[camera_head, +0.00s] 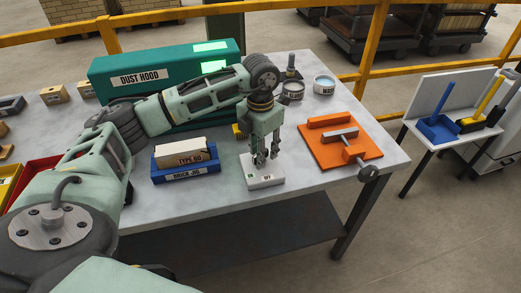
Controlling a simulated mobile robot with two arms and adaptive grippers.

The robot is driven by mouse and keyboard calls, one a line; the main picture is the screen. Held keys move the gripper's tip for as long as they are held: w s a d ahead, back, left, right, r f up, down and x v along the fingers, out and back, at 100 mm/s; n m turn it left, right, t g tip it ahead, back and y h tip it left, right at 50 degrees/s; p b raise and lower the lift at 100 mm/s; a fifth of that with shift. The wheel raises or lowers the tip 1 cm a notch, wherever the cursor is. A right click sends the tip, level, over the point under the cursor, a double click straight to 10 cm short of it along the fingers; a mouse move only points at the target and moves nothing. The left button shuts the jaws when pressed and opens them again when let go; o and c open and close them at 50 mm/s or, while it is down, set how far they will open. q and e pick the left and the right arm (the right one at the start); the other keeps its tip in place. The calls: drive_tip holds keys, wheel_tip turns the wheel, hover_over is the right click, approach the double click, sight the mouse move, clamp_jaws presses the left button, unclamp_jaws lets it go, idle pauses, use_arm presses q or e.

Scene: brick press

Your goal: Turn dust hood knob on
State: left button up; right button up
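The dust hood (130,78) is a teal box with a "DUST HOOD" label and bright green panels, at the back left of the table. A small white switch box (265,182) with an "OFF" label sits near the table's front edge. My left gripper (267,160) points down right over this box. Its two fingers stand apart with a gap between them. The knob itself cannot be made out at the fingertips, and I cannot tell whether they touch it. My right gripper is not in view.
A blue brick jig (186,172) holding a pale "TYPE" brick (181,153) lies left of the switch box. An orange board (318,150) with tools lies to the right. Round tins (324,84) stand behind. A side table (450,130) with brushes stands at right.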

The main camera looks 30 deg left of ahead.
use_arm(q)
wheel_tip(320, 180, up, 12)
idle(0.6)
idle(0.5)
